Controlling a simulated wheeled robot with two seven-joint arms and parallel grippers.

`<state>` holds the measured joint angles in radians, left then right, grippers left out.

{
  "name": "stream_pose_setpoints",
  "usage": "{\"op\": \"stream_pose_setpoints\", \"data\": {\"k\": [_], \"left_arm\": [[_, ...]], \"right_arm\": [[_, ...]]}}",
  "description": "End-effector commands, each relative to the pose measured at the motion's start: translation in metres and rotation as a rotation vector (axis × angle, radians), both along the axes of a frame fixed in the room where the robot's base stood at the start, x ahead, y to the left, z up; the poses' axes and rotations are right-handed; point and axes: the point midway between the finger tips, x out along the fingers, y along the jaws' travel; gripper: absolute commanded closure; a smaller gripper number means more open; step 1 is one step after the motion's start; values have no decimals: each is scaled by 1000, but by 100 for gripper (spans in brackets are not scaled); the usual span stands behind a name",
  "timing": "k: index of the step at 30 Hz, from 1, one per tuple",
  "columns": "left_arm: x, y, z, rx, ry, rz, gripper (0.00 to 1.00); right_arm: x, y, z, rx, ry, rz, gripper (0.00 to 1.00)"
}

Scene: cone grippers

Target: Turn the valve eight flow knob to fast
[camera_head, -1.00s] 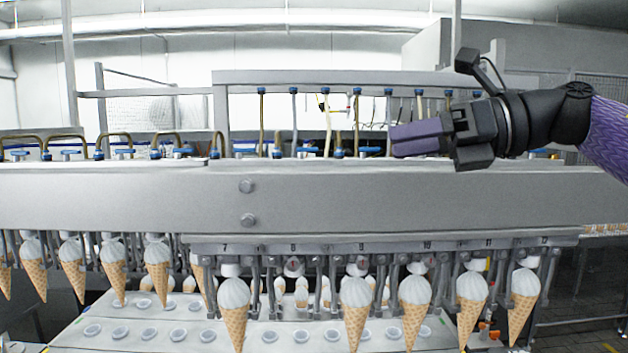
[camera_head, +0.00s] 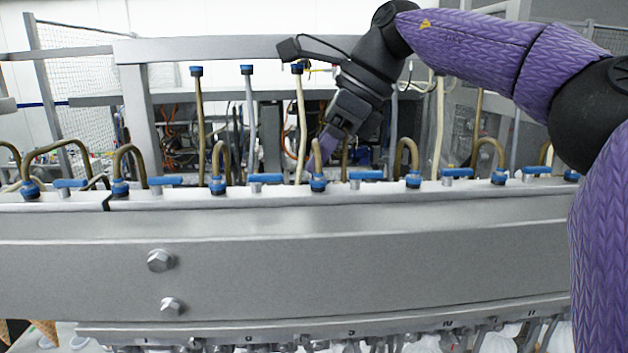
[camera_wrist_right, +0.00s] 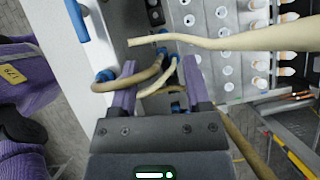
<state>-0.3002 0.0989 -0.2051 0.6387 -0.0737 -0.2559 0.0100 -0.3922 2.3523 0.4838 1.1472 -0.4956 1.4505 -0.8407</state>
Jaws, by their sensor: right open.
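A row of blue flow knobs lies along the top of the long grey beam. The blue knob nearest above the number 8 label is valve eight's, as far as I can tell (camera_head: 265,177); its handle lies along the beam. My right gripper (camera_head: 328,148) points down behind the beam, right of that knob and close to a bent tan hose. In the right wrist view its two purple fingers (camera_wrist_right: 160,88) are apart, with tan hoses and blue fittings showing between and beyond them. A blue handle also shows there at upper left (camera_wrist_right: 77,20). My left gripper is out of view.
The grey beam (camera_head: 350,255) crosses the whole head view. Bent tan hoses (camera_head: 222,160) and upright hoses with blue caps (camera_head: 249,110) crowd the space around the knobs. A grey rail (camera_head: 220,48) runs behind.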

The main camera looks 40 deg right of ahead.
Motion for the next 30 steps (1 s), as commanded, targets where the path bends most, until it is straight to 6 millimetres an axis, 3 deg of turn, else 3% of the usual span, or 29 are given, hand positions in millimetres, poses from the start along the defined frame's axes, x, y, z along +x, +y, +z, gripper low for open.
{"op": "stream_pose_setpoints", "data": {"k": [1,5,15,18,28,30], "left_arm": [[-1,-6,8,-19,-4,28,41],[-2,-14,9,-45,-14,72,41],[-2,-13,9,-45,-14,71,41],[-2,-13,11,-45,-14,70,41],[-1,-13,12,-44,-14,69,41],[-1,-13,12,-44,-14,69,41]], "right_arm": [[-1,0,1,-46,39,12,39],[-3,-1,-10,-112,95,27,39],[13,21,-79,-110,97,29,39],[17,25,-91,-110,96,27,39],[19,28,-99,-109,93,25,39],[19,28,-99,-109,93,26,54]]}}
